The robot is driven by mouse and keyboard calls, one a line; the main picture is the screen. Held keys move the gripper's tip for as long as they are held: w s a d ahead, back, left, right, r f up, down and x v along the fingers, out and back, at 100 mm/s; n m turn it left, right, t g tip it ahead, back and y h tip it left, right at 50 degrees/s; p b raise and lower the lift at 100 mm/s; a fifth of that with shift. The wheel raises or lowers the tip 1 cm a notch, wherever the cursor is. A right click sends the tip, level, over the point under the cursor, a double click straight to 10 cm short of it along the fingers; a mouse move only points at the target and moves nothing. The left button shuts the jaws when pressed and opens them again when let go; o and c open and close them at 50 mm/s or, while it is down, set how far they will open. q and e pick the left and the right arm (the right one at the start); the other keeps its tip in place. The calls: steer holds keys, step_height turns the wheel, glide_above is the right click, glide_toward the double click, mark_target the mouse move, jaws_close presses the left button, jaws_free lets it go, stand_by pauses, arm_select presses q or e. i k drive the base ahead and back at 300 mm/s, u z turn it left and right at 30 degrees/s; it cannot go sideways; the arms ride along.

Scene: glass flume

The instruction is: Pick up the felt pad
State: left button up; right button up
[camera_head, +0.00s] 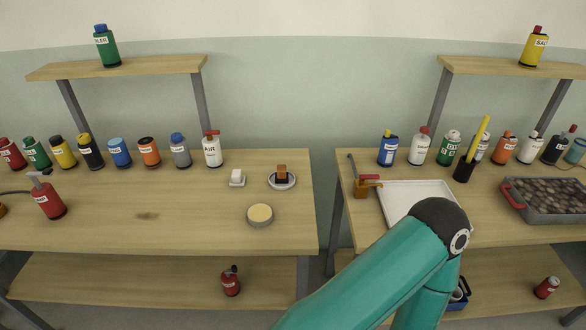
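I cannot tell for certain which thing is the felt pad. On the left table, a small white block (237,178) lies near the back right. To its right, a brown block (281,172) sits on a small round white dish (289,185). In front of them is a low round grey tin or disc with a cream top (260,214). Nothing is touching these things. One of my teal arms rises from the bottom middle, bends at a dark elbow over the right table's front edge and goes down out of view. Neither gripper shows.
Several bottles stand along the back of the left table (200,230); a red one (48,197) is further forward. A gap separates it from the right table, which holds a white tray (395,205), a tray of stones (548,200) and several bottles. Shelves stand behind.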

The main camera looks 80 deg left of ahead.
mark_target(237, 178)
steer(key=k, duration=2.55)
steer(key=u, duration=1)
steer(key=i, duration=1)
